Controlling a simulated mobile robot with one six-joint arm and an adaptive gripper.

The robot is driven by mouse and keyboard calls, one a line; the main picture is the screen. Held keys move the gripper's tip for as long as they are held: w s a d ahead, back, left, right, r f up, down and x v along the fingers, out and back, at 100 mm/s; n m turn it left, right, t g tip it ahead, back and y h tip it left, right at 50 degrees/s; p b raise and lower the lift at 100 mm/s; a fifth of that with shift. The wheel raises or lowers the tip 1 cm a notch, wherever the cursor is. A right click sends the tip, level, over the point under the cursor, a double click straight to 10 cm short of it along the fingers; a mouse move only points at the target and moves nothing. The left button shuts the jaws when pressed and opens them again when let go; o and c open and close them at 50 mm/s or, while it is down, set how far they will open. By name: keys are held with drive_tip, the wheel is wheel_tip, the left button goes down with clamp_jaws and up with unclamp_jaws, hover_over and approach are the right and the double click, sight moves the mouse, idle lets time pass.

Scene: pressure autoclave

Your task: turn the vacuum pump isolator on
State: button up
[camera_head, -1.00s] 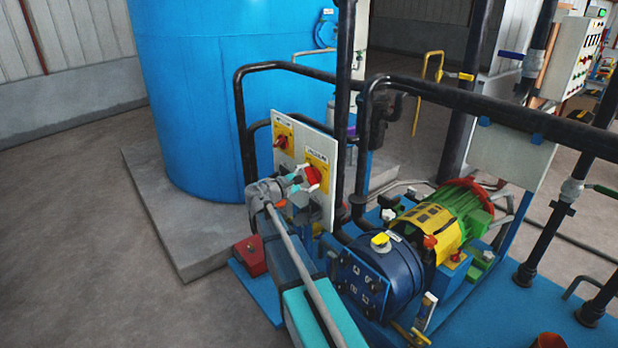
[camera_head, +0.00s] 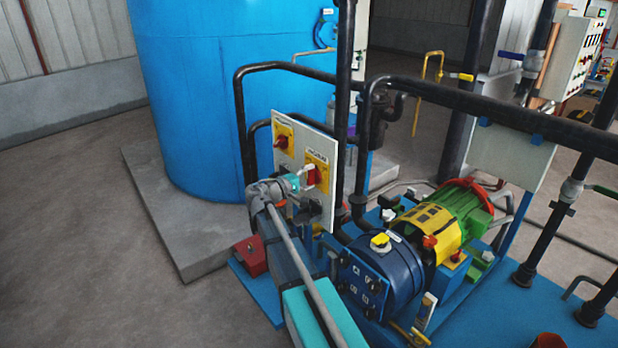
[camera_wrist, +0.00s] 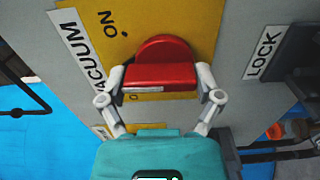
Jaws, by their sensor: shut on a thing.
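The vacuum pump isolator is a red rotary knob (camera_wrist: 160,76) on a yellow plate (camera_wrist: 178,22), beside a label reading VACUUM (camera_wrist: 80,50). The word ON is printed on the plate, up and left of the knob in the wrist view. My gripper (camera_wrist: 160,82) is shut on the knob, with one pale finger at each end of its red bar. In the head view, my gripper (camera_head: 301,179) reaches the knob (camera_head: 311,178) on the right part of the pale panel (camera_head: 300,136). The gripper partly hides the knob there.
A second red knob (camera_head: 280,141) on a yellow plate is left on the same panel. A LOCK label (camera_wrist: 263,52) and dark fitting lie right in the wrist view. Black pipes (camera_head: 240,110) run close around the panel. A blue pump (camera_head: 380,275) stands right of my arm.

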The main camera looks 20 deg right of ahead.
drive_tip(key=m, duration=0.4)
drive_tip(key=shift+d+r+m, duration=0.1)
drive_tip(key=shift+d+m, duration=0.05)
drive_tip(key=shift+m, duration=2.15)
drive_tip(key=o, duration=0.7)
drive_tip(key=shift+o, duration=1.1)
drive_tip(key=shift+d, duration=0.15)
drive_tip(key=shift+s+a, duration=0.15)
drive_tip(key=shift+a, duration=0.1)
drive_tip(key=v, duration=1.1)
drive_tip(key=shift+a, duration=0.35)
drive_tip(key=shift+s, duration=0.1)
